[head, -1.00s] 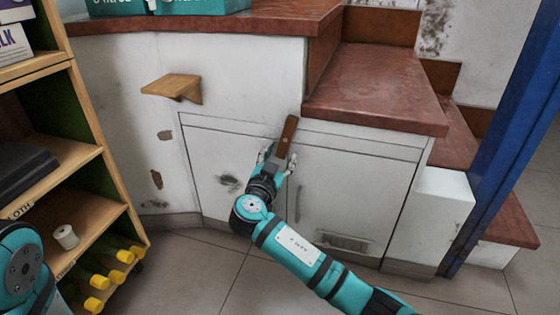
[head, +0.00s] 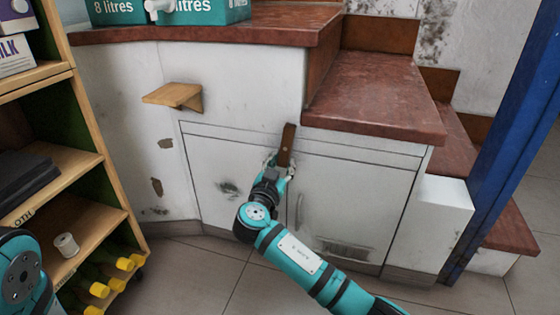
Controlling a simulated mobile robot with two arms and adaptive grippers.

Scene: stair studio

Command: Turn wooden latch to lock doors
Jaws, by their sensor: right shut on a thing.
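The brown wooden latch (head: 288,140) is on the white cabinet front, at the top of the seam between the two doors. It stands almost upright, leaning very slightly right at its top. My right gripper (head: 282,165) is shut on its lower part, and the fingers partly hide it. The left door (head: 225,185) and the right door (head: 355,200) look closed. The right door has a slim vertical handle (head: 299,211). Of my left arm only a joint shows at the lower left; its gripper is out of view.
A wooden shelf unit (head: 95,135) with several yellow-capped bottles (head: 124,264) stands at the left. A small wooden bracket (head: 176,96) juts from the wall. Red-brown steps (head: 375,90) rise above the doors. A blue post (head: 515,140) stands at the right. Tiled floor is open in front.

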